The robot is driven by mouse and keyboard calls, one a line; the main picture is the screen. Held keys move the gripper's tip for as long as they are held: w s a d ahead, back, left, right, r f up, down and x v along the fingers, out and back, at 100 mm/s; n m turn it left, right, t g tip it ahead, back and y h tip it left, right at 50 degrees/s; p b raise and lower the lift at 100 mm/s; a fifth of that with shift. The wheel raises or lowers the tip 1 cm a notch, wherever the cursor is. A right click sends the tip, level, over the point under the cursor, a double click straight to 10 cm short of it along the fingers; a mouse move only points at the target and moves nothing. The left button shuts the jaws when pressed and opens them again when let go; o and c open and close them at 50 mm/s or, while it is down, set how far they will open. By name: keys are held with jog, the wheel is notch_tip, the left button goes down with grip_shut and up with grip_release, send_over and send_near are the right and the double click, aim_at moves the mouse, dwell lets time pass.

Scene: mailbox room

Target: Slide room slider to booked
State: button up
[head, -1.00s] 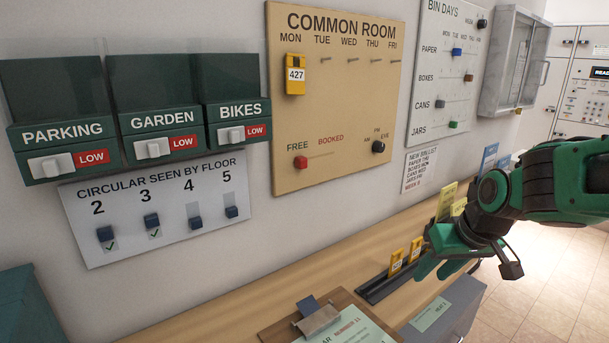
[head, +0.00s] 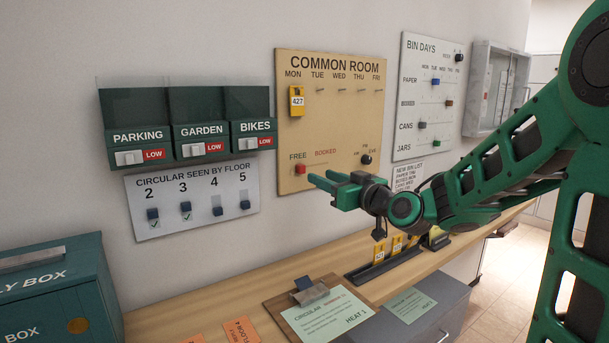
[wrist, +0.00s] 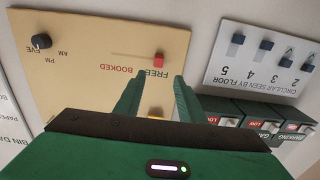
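The room slider is a red knob (head: 300,169) low on the tan COMMON ROOM board (head: 345,75), under the word FREE at the left end of its track. BOOKED is printed to its right. In the wrist view the board appears upside down, with the red knob (wrist: 159,60) just beyond the fingertips and its thin track running left. My gripper (head: 320,177) is open and empty, in front of the board and just right of the knob in the head view. In the wrist view the knob lies between the lines of the two fingers (wrist: 158,80), apart from them.
A black AM/PM/EVE knob (head: 366,159) sits to the right on the same board. The CIRCULAR SEEN panel (head: 195,225) and green sign boxes (head: 140,140) are to the left. Below is a wooden counter (head: 225,290) with a clipboard (head: 272,301) and a black tag rack (head: 365,272).

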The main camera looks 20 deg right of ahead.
aim_at(303, 168)
jog(key=x, duration=0.9)
jog(key=shift+w+d+f, duration=0.1)
jog(key=shift+w+d, duration=0.05)
jog(key=shift+w, duration=0.1)
